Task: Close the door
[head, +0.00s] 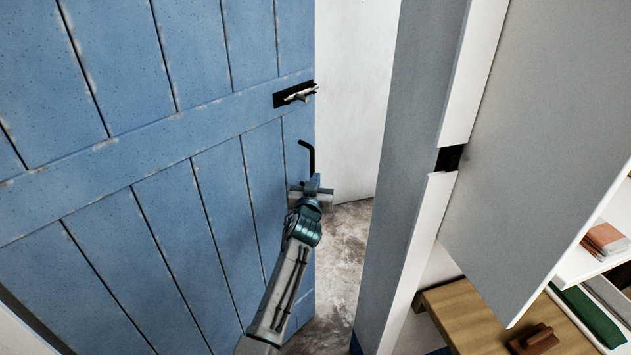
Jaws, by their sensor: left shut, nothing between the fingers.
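The blue plank door (150,150) fills the left of the head view and stands ajar. A gap showing a pale wall and stone floor lies between its free edge and the frame. A dark latch plate with a small handle (296,95) sits near that edge. A black hooked piece (308,155) shows below it at the edge. My left gripper (312,186) is shut and empty, at the door's free edge just below the hook. I cannot tell whether it touches the door. My right gripper is not in view.
The grey and white door post (408,190) stands right of the gap, with a dark strike recess (449,158). Farther right are a grey panel (545,130), a wooden surface (480,312) with a brown block (533,340), and shelves with folded cloths (604,240).

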